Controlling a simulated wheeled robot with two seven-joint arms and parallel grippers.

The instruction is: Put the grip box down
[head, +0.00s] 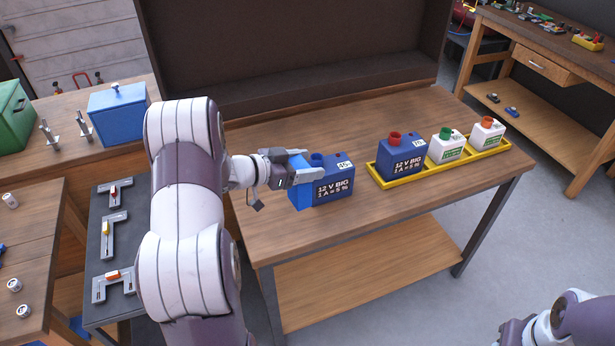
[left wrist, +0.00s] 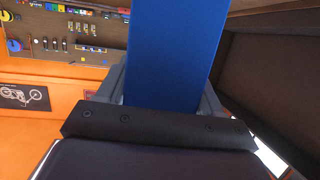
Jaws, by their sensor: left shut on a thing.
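My left gripper (head: 306,177) is shut on the blue grip box (head: 301,196), a bright blue block at the left end of a dark blue box (head: 336,187) lettered "12 V BIG". I cannot tell whether the block and the lettered box are one piece. They look upright over the left part of the wooden table (head: 270,226); whether they touch its top is unclear. In the left wrist view the grip box (left wrist: 168,55) stands between the jaws as a plain blue slab. Of my right arm only a part shows at bottom right, its gripper out of view.
A yellow tray (head: 381,183) to the right holds another blue box (head: 401,157) with a red cap and two white bottles (head: 446,147). The table front between is clear. A dark panel stands behind. Side benches hold a blue box (head: 119,115) and clamps (head: 113,228).

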